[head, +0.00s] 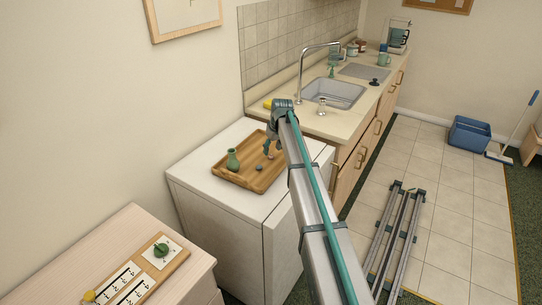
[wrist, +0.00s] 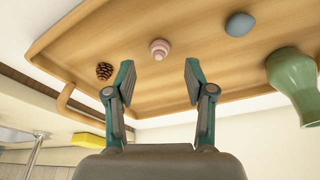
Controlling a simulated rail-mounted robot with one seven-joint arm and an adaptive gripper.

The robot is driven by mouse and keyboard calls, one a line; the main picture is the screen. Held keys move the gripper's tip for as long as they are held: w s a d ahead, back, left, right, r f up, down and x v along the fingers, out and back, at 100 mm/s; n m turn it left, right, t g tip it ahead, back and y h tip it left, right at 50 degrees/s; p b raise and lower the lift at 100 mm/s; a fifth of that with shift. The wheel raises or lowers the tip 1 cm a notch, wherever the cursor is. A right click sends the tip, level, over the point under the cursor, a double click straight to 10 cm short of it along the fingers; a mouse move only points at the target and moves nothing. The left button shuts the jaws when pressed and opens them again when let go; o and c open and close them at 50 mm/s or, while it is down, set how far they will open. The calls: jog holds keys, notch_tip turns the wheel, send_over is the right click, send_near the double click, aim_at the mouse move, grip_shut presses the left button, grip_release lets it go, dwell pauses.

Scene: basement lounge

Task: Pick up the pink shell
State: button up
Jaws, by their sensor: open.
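The pink shell (wrist: 159,49) is a small banded spiral on the wooden tray (wrist: 205,25), in the upper middle of the wrist view. My gripper (wrist: 156,75) is open, with its two fingers spread to either side below the shell in that view. Nothing is between the fingertips, and the shell is just beyond them. In the head view my gripper (head: 268,152) is over the right part of the tray (head: 228,177), and I cannot make out the shell there.
On the tray are a brown pinecone (wrist: 104,71), a blue-grey stone (wrist: 239,24) and a green vase (wrist: 293,80). The tray has a raised rim and a handle. It stands on a white cabinet (head: 190,180) beside the sink counter (head: 330,122). A yellow item (wrist: 88,140) is beyond the tray.

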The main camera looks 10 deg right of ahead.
aim_at(271, 155)
jog(key=p+x, duration=0.1)
jog(key=x, duration=0.2)
jog(key=shift+f, duration=0.15)
jog(key=c, duration=0.9)
